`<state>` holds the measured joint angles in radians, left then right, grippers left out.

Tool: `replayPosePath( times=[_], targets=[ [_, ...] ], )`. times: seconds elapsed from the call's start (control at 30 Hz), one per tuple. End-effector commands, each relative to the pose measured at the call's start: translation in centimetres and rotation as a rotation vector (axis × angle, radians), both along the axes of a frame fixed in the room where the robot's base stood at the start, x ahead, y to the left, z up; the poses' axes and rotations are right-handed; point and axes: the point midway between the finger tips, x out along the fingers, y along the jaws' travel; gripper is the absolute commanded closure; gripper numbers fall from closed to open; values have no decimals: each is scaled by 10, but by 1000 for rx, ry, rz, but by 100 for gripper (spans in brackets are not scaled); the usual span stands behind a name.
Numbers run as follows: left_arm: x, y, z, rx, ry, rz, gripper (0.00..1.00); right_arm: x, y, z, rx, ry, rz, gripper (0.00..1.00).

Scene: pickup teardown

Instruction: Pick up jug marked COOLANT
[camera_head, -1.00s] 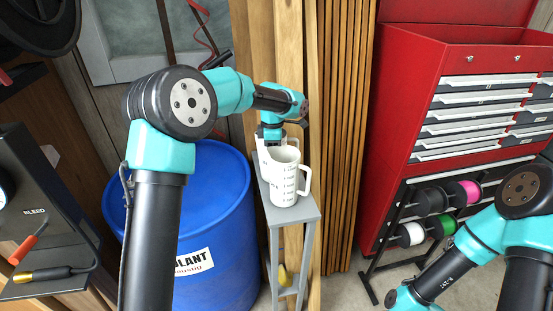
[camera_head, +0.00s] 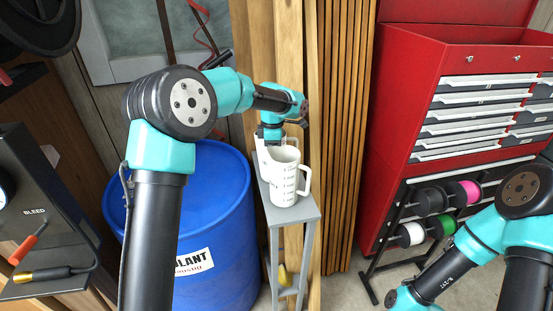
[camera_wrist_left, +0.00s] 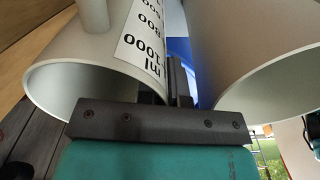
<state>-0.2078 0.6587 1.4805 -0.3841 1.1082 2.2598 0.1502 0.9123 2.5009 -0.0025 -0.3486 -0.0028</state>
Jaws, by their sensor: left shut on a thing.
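Two white jugs stand on a narrow grey stand (camera_head: 307,213). The front jug (camera_head: 284,183) is upright, with a printed scale and a handle on its right. The rear jug (camera_head: 261,148) is mostly hidden behind it and my left gripper (camera_head: 272,141). No COOLANT mark is readable on either jug. In the left wrist view, the left gripper (camera_wrist_left: 180,88) is shut, its fingers between one jug with an ml scale (camera_wrist_left: 95,58) and another plain-looking jug (camera_wrist_left: 262,55). The fingers lie close to the scale side; the gripped part is hidden. My right gripper is out of view.
A blue barrel (camera_head: 222,226) with a label ending in "OLANT" stands left of the stand. Wooden posts rise close behind the stand. A red tool cabinet (camera_head: 400,95) and a spool rack stand to the right. A BLEED panel (camera_head: 30,190) is at far left.

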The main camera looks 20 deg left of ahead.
Motion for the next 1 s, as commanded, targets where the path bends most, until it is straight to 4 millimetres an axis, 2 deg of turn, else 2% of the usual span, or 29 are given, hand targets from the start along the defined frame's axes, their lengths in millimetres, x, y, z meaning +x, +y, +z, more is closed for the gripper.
replayPosePath(
  times=[0.4, 0.57, 0.77, 1.0],
  targets=[
    [0, 0, 1, 0, -1, 0, 100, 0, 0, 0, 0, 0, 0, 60],
    [0, 0, 8, 0, -2, 0, 100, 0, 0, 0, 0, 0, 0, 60],
    [1, 0, 36, 0, -4, 0, 100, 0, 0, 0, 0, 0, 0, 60],
    [0, 0, 79, -1, -3, 1, 100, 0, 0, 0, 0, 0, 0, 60]
  ],
)
